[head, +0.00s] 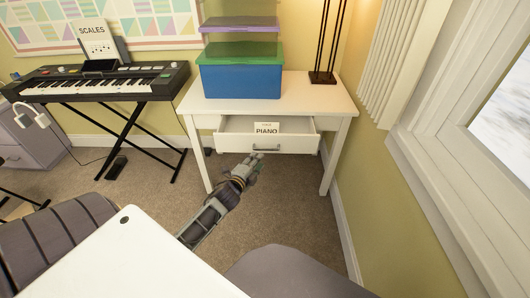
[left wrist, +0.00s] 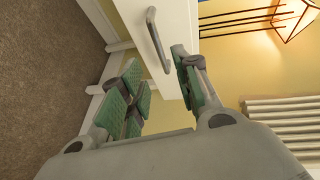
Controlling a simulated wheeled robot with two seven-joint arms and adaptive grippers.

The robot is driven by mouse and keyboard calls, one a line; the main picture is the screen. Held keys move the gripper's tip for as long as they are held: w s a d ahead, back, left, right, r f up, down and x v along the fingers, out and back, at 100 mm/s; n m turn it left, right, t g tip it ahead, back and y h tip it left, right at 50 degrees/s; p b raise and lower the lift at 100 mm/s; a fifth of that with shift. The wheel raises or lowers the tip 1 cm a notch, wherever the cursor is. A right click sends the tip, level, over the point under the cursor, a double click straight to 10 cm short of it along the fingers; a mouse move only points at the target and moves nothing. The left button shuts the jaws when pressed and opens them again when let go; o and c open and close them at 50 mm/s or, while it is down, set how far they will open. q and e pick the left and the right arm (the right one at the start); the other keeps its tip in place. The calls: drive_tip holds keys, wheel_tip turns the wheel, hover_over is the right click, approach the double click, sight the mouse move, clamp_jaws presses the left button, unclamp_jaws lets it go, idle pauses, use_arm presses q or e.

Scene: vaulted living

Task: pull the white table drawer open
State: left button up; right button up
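The white table (head: 335,97) stands against the wall. Its drawer (head: 296,144) is partly open, with its inside and a "PIANO" booklet (head: 267,128) showing. The drawer's metal bar handle (head: 266,149) is on the front, and it also shows in the left wrist view (left wrist: 157,40). My left gripper (head: 257,159) is just below and in front of the handle. In the left wrist view its green-padded fingers (left wrist: 158,68) are spread apart, with the handle's near end close to the gap between the tips. I cannot tell whether they touch it. My right gripper is not in view.
A blue box with a green lid (head: 241,76) and a lamp (head: 323,72) stand on the table. A keyboard on a crossed stand (head: 110,86) is to the left. A wall and window (head: 490,120) close off the right.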

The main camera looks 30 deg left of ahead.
use_arm(q)
drive_tip(key=b+x, duration=0.2)
drive_tip(key=x, duration=0.7)
drive_tip(key=shift+w, duration=0.25)
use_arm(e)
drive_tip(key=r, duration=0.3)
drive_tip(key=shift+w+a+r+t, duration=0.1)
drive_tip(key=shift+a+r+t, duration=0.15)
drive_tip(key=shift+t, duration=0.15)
use_arm(q)
clamp_jaws()
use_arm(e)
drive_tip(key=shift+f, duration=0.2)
